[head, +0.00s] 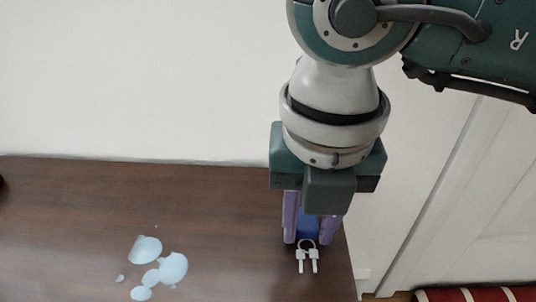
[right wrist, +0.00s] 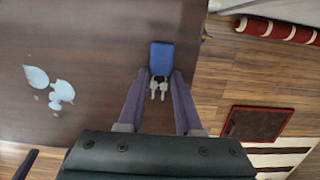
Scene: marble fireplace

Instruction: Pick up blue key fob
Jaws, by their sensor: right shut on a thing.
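The blue key fob (head: 308,224) with silver keys (head: 307,258) on a ring is between the purple fingers of my right gripper (head: 313,240), near the right end of the dark wooden table. The gripper is shut on the fob, and the keys hang out past the fingertips. In the right wrist view the fob (right wrist: 161,58) shows at the fingertips (right wrist: 160,76), with the keys (right wrist: 158,88) between the fingers. I cannot tell whether the fob touches the table. The gripper's palm hides part of the fob in the head view. My left gripper is not clearly seen.
The dark wooden tabletop (head: 215,230) has pale blue splotches (head: 158,266) left of the gripper; the surface between is clear. A white wall (head: 140,80) stands behind. The table's right edge is close to the gripper. A red striped roll (right wrist: 275,29) lies on the wooden floor.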

